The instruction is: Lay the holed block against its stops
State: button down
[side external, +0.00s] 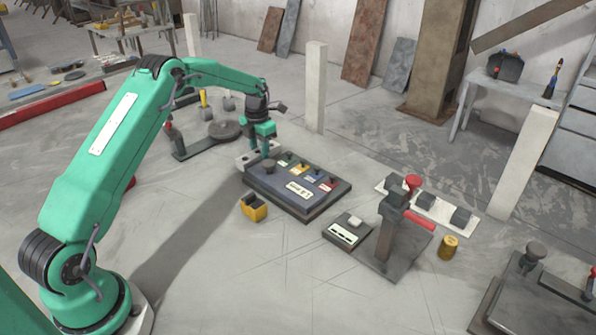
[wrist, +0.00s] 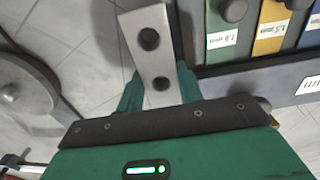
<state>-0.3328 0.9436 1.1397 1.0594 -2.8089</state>
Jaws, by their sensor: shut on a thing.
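The holed block is a pale grey bar with two dark round holes; it shows in the wrist view (wrist: 151,58) between the two green fingers of my gripper (wrist: 159,92). In the side view the block (side external: 246,159) is small, beside the left back corner of a dark tray. My gripper (side external: 265,150) points down there, shut on the block. I cannot tell whether the block touches the floor or the tray. I cannot make out the stops with certainty; a grey post fixture with a red knob and red handle (side external: 393,222) stands to the right.
The dark tray (side external: 318,211) holds labelled coloured pieces with knobs. A yellow holder (side external: 253,207), a small dark block with a white label (side external: 347,231) and a brass cylinder (side external: 448,247) stand nearby. A round-disc fixture (side external: 224,130) is behind left.

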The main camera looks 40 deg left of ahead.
jog(key=shift+r, duration=0.15)
jog(key=c, duration=1.2)
grip_release()
notch_tip(320, 180, up, 13)
jog(key=shift+r, duration=0.1)
